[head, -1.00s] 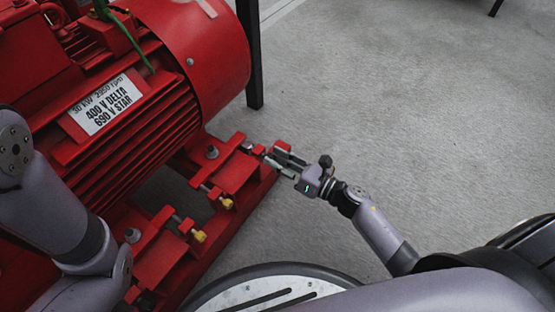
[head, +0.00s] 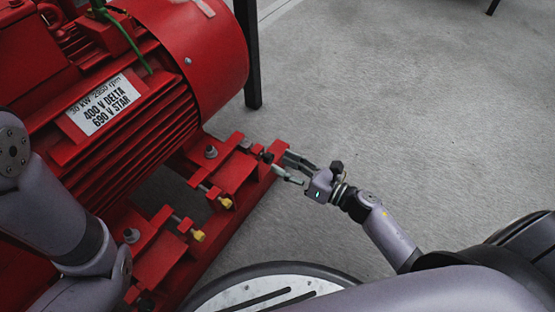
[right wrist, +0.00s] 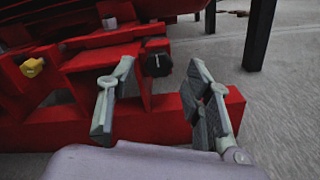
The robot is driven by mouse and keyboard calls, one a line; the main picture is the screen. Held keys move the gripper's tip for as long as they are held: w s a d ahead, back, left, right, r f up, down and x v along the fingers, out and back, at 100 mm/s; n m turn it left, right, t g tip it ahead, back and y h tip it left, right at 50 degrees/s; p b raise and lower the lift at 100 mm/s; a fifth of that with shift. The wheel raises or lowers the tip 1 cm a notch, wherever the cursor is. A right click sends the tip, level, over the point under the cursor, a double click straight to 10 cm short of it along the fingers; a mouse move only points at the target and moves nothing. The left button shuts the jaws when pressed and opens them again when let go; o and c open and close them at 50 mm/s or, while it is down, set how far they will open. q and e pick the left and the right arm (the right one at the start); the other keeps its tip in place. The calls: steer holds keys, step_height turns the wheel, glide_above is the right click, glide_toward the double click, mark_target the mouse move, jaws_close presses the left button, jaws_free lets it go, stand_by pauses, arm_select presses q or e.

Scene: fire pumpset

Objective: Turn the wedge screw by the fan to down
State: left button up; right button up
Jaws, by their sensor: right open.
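The wedge screw by the fan has a dark round knob (right wrist: 158,64) at the end of the red motor mount. A short pale mark on the knob's face looks about upright in the right wrist view. The knob also shows in the head view (head: 268,157), small and dark. My right gripper (head: 281,164) is open at the outer end of the mount, its fingers pointing at the knob. In the right wrist view the two fingers (right wrist: 160,88) are spread to either side of the knob, apart from it, with nothing held. My left gripper is out of view.
The red motor (head: 130,85) with its round fan cover (head: 210,50) stands at left on a red base rail (right wrist: 236,110). Yellow-tipped screws (head: 198,235) sit farther along the mount. A black post (head: 250,60) stands behind. The concrete floor (head: 400,110) at right is clear.

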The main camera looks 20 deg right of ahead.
steer(key=v, duration=0.8)
steer(key=shift+s+d, duration=0.25)
steer(key=shift+s, duration=0.1)
